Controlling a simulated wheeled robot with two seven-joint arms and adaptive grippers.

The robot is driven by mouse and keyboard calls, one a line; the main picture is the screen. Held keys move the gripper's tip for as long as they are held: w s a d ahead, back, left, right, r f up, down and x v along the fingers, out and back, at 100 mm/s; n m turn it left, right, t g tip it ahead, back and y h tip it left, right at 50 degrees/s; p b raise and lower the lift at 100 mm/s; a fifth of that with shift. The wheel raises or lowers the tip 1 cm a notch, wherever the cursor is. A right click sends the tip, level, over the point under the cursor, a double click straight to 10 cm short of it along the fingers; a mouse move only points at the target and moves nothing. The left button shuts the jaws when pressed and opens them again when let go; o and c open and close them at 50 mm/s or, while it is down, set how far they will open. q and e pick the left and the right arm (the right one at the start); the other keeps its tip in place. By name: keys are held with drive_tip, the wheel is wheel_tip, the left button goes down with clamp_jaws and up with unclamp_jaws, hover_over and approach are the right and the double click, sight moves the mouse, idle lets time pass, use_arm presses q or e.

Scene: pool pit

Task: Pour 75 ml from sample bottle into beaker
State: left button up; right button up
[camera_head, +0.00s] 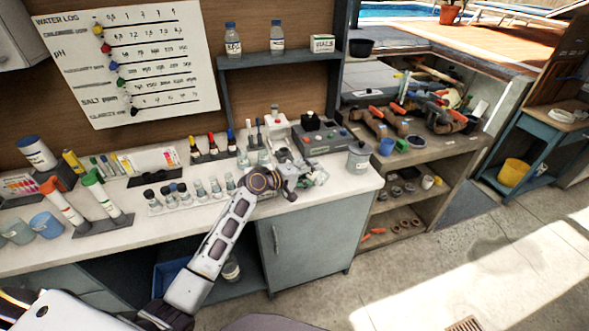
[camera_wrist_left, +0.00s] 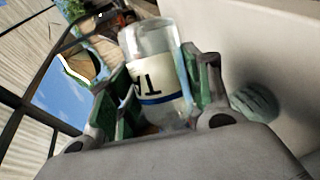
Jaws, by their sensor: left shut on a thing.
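My left gripper (camera_head: 296,180) reaches over the front of the white counter, near its right end. In the left wrist view its fingers (camera_wrist_left: 152,90) are shut on a clear bottle (camera_wrist_left: 158,105) with a white label, dark letters and a blue band. The bottle looks glassy, and its liquid level cannot be made out. In the head view a clear glassy shape (camera_head: 318,177) shows beside the gripper; I cannot tell whether it is this bottle or the beaker. No beaker can be clearly picked out. My right gripper is not in view.
A lidded grey jar (camera_head: 359,157) stands at the counter's right end. A grey device (camera_head: 322,136) is behind the gripper. Racked vials (camera_head: 200,190) stand to the left. Two labelled bottles (camera_head: 233,40) (camera_head: 277,37) stand on the shelf (camera_head: 285,58). The floor at the right is mostly clear.

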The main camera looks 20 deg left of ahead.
use_arm(q)
drive_tip(key=shift+f+n+h, duration=0.15)
drive_tip(key=shift+n+h, duration=0.15)
drive_tip(key=shift+n, duration=0.1)
idle(0.7)
drive_tip(key=shift+d, duration=0.1)
drive_tip(key=shift+s+d, duration=0.1)
idle(0.7)
drive_tip(key=shift+r+n, duration=0.2)
drive_tip(key=shift+n, duration=0.2)
idle(0.5)
drive_tip(key=shift+r+n+h, duration=0.4)
drive_tip(key=shift+n, duration=0.1)
idle(1.1)
drive_tip(key=shift+f+m+b, duration=0.3)
drive_tip(key=shift+f+m, duration=0.3)
drive_tip(key=shift+d+r+m+y+p, duration=0.15)
drive_tip(key=shift+r+m+y+p, duration=0.15)
drive_tip(key=shift+m+y, duration=0.4)
drive_tip(key=shift+s+d+f+m+y, duration=0.2)
drive_tip(key=shift+f+m+y, duration=0.2)
drive_tip(key=shift+f+m, duration=0.15)
